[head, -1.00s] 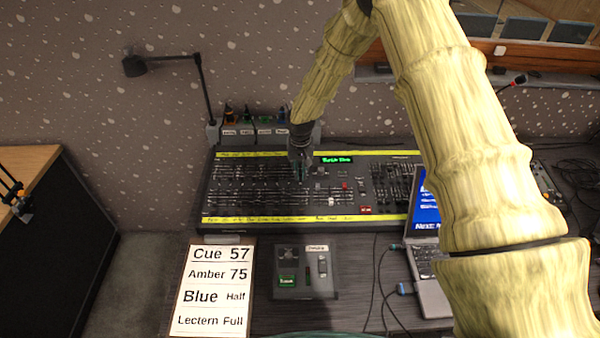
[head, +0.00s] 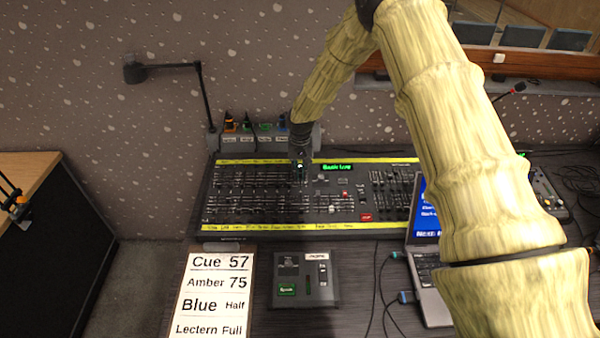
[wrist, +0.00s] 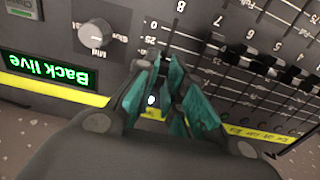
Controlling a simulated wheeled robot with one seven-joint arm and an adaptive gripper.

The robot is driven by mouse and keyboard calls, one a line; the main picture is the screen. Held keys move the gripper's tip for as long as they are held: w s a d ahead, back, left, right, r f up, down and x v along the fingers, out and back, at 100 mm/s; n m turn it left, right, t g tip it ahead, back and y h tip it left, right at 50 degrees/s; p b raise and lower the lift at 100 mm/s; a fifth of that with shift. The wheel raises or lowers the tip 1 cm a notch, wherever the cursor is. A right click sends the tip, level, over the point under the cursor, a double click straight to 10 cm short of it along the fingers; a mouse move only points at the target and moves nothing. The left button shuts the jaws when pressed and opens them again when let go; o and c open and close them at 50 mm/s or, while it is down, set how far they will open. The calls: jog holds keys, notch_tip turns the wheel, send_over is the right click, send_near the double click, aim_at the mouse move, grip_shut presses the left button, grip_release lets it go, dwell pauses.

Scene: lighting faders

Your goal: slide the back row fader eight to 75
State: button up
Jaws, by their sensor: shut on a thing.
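The lighting desk (head: 333,197) lies flat on the table, with rows of vertical faders and yellow label strips along its edges. My gripper (head: 300,174) reaches down onto the back row, near the back strip. In the wrist view, the gripper's teal fingers (wrist: 166,78) are closed at the leftmost fader column (wrist: 171,33). That column is marked 8, with 0 and 25 readable on its scale. The fingers hide the fader cap between them, and the lower scale marks, so its exact value cannot be read.
In the wrist view, neighbouring fader caps (wrist: 262,55) stand close on the right, and a grey knob (wrist: 95,34) and green display (wrist: 46,68) on the left. A laptop (head: 432,275), cue card (head: 213,295) and small control box (head: 306,280) lie in front. A lamp (head: 205,95) stands behind.

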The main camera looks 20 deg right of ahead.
jog(key=o, duration=0.4)
jog(key=shift+o, duration=0.2)
jog(key=shift+r, duration=0.1)
jog(key=shift+r+p, duration=0.6)
jog(key=shift+r, duration=0.55)
jog(key=shift+r, duration=0.1)
jog(key=shift+r, duration=0.2)
notch_tip(320, 180, up, 11)
jog(key=s, duration=0.1)
jog(key=shift+r, duration=0.2)
jog(key=shift+a, duration=0.1)
